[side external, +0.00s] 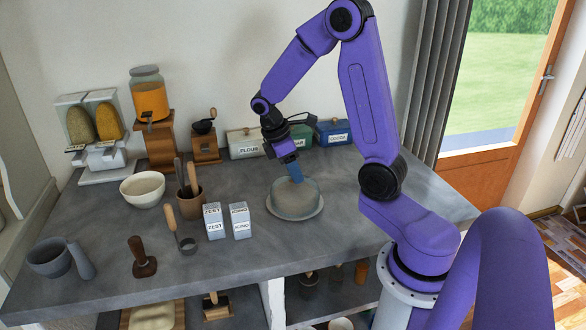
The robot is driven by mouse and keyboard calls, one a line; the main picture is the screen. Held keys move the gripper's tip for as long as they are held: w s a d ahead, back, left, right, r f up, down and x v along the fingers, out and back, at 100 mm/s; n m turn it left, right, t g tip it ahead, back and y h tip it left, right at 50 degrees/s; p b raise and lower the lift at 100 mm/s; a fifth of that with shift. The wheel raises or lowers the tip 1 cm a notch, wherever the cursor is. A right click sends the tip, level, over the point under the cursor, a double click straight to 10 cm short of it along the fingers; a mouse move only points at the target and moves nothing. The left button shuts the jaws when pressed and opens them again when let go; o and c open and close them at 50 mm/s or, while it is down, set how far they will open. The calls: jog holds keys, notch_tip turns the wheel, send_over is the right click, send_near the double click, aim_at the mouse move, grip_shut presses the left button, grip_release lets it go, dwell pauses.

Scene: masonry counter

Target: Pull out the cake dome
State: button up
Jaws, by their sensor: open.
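The cake dome (284,201) is a low, round, greyish translucent cover. It rests on a pale round plate (318,209) at the middle of the counter. My gripper (295,175) points down at the top of the dome, with a blue finger at or just above it. The jaws are open. The dome's knob, if it has one, is hidden behind the finger, and I cannot tell whether the finger touches the dome.
Two white cartons, ZEST (213,222) and ICING (239,221), stand close on the left. Labelled boxes, including FLOUR (243,143) and COCOA (333,132), line the wall behind. A cream bowl (142,189) and a utensil pot (189,202) stand left. Counter right of the plate is clear.

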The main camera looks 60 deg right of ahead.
grip_shut()
jog(key=c, duration=0.6)
grip_release()
grip_shut()
jog(key=shift+r, duration=0.85)
jog(key=shift+r, duration=1.45)
